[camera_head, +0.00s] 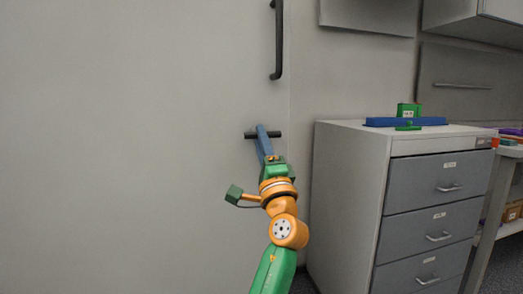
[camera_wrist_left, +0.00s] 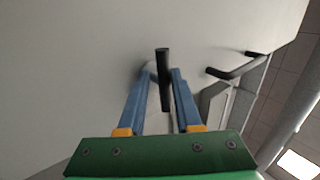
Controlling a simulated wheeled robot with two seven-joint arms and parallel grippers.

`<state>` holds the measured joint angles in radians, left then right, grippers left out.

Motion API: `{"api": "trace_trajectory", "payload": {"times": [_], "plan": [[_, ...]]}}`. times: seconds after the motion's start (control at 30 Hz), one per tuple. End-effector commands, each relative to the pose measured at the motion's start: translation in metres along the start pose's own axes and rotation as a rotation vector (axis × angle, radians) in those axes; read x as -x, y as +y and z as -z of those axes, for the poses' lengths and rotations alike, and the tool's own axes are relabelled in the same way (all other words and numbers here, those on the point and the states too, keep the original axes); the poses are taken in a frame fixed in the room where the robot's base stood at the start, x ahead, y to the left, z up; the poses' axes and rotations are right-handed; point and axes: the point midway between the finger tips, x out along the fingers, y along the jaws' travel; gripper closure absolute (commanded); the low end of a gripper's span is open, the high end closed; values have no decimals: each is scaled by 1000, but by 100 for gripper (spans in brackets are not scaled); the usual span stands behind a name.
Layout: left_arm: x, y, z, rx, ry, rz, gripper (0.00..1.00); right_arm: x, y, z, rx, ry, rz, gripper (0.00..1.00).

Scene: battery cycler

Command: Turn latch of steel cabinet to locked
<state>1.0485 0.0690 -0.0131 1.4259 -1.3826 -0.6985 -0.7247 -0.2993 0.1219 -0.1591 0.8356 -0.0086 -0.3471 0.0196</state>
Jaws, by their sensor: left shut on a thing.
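The steel cabinet (camera_head: 140,120) shows as a large plain grey door filling the left of the head view. Its latch (camera_head: 275,134) is a short black bar lying horizontal on the door, below the door handle. My left gripper (camera_head: 261,128) reaches up to the latch, with its blue fingers on the middle of the bar. In the left wrist view the latch (camera_wrist_left: 164,90) stands between the two blue fingers of the left gripper (camera_wrist_left: 162,72), which are shut on it. The fingers hide a small part of the bar. My right gripper is in neither view.
A long black handle (camera_head: 279,40) stands upright above the latch near the door's right edge; it also shows in the left wrist view (camera_wrist_left: 240,66). A grey drawer unit (camera_head: 350,150) stands at right, bearing a blue bar (camera_head: 380,122) and green parts.

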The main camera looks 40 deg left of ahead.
Motion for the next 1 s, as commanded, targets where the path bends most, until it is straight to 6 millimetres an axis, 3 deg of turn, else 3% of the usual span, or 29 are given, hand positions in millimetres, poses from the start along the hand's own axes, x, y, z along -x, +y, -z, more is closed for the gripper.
{"api": "trace_trajectory", "payload": {"times": [0.37, 0.4, 0.43, 0.73, 1.0], "plan": [[0, 1, -1, 5, -4, -3, 100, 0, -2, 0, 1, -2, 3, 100], [0, 1, -1, 5, -4, -3, 62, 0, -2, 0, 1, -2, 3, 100], [0, 1, -1, 5, -4, -3, 57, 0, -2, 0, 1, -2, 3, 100], [2, 0, 0, 4, -2, -1, 57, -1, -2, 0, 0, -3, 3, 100], [56, 3, 0, 7, -1, -3, 57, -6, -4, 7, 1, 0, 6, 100]]}}
